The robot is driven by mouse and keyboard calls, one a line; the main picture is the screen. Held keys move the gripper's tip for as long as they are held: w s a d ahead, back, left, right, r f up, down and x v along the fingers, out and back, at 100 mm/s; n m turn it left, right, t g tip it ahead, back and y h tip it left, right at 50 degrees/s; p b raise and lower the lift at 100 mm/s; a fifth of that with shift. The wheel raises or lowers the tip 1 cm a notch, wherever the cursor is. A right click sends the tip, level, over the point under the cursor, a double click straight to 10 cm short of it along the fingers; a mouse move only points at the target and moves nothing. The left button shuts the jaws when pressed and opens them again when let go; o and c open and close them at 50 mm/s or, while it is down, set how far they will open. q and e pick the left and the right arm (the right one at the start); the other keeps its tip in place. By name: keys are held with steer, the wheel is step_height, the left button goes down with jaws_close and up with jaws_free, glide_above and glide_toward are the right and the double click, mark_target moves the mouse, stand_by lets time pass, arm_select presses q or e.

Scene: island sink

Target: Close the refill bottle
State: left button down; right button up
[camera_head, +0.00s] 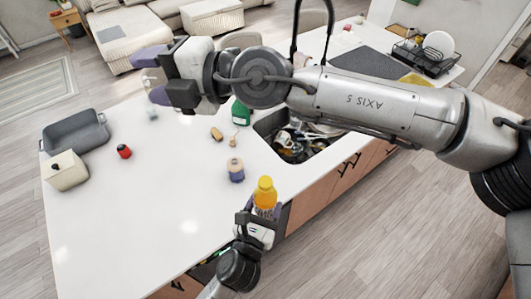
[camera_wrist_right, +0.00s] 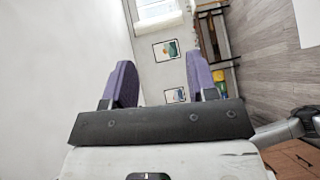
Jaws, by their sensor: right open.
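A yellow bottle with an orange top (camera_head: 265,190) stands upright at the counter's near edge; I take it to be the refill bottle. My left gripper (camera_head: 263,211) comes in from below with its fingers around the bottle's lower part, which they hide. Whether the top is a fitted cap is too small to tell. My right gripper (camera_head: 153,76) is open and empty, high over the far left part of the counter, well away from the bottle. Its two purple fingers stand apart with nothing between them in the right wrist view (camera_wrist_right: 160,75).
A purple jar with a tan top (camera_head: 236,172) stands just behind the bottle. A sink (camera_head: 268,124) with dishes lies to its right. A green bottle (camera_head: 241,112), a small red item (camera_head: 124,151), a grey tray (camera_head: 75,134) and a cream box (camera_head: 66,172) stand farther off. The counter's left middle is clear.

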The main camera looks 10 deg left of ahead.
step_height(320, 180, down, 6)
steer(key=s+d+f+n+g+h, duration=0.15)
steer(key=n+h, duration=0.35)
steer(key=n, duration=0.5)
steer(key=n+h, duration=1.1)
steer(key=n, duration=1.1)
glide_above(265, 181)
steer(key=shift+t, duration=0.45)
steer(key=f, duration=0.7)
steer(key=shift+w+a+f, duration=0.1)
steer(key=shift+a+f, duration=0.05)
steer(key=shift+a, duration=0.25)
steer(key=shift+d+n+h, duration=0.4)
steer(key=shift+d+n, duration=0.05)
steer(key=shift+n, duration=2.05)
steer(key=shift+f, duration=4.05)
